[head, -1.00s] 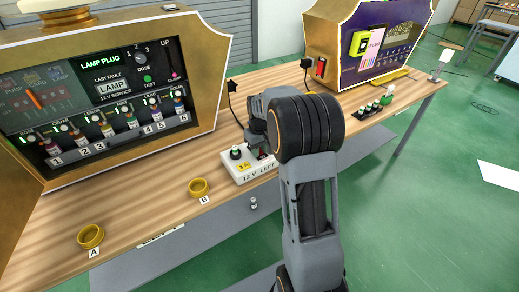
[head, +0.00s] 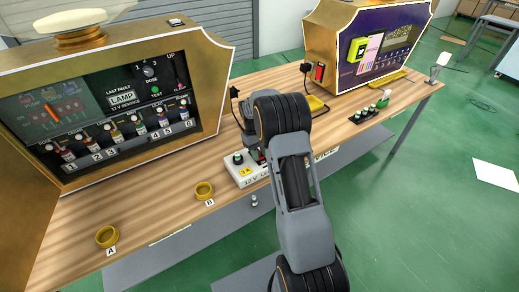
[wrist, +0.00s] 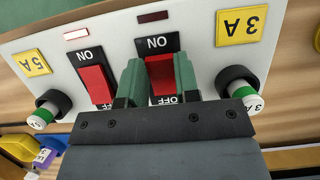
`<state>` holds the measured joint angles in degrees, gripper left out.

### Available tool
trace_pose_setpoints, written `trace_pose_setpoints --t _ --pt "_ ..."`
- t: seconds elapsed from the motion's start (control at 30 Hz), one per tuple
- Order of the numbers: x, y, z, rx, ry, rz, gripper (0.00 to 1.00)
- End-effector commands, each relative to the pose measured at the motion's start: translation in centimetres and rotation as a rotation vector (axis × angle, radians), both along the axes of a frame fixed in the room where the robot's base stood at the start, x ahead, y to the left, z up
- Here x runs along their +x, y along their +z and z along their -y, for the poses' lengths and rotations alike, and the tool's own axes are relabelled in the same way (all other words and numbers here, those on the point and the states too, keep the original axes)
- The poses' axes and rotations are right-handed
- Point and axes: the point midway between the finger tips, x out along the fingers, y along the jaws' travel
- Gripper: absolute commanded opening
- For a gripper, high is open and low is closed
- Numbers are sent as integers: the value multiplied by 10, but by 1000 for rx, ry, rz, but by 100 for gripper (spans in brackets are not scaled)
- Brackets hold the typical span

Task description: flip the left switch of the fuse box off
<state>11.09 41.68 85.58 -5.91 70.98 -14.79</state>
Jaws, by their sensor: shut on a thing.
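The white fuse box (head: 245,172) stands near the table's front edge. In the wrist view it shows two red rocker switches marked ON and OFF, upside down. The left switch (wrist: 160,72), beside the yellow 3A label (wrist: 241,22), is between the green fingers of my gripper (wrist: 158,78). The fingers are shut on it and partly hide its OFF mark. The right switch (wrist: 95,85), by the 5A label (wrist: 32,63), is free. Green-banded fuses stand at both ends of the box. In the head view my arm hides most of the switches.
A gold vending machine (head: 215,100) with a row of bottles stands behind left; its header and slot lights look dark. Another gold machine (head: 325,35) stands behind right. Yellow rings A (head: 107,236) and B (head: 204,190) lie at the front left.

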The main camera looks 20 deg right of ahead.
Motion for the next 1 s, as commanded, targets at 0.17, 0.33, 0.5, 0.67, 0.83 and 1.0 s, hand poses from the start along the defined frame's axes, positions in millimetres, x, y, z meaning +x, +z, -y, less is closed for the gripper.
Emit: trace_pose_setpoints --t 0.17,0.33,0.5,0.67,0.83,1.0 --pt "0 0 0 -1 0 1 6" --pt "0 0 0 -1 0 2 38" --pt "0 0 0 -1 0 2 55" --pt "0 0 0 -1 0 2 55" --pt "2 5 0 -1 1 4 55" --pt "10 28 -1 -2 1 6 55"
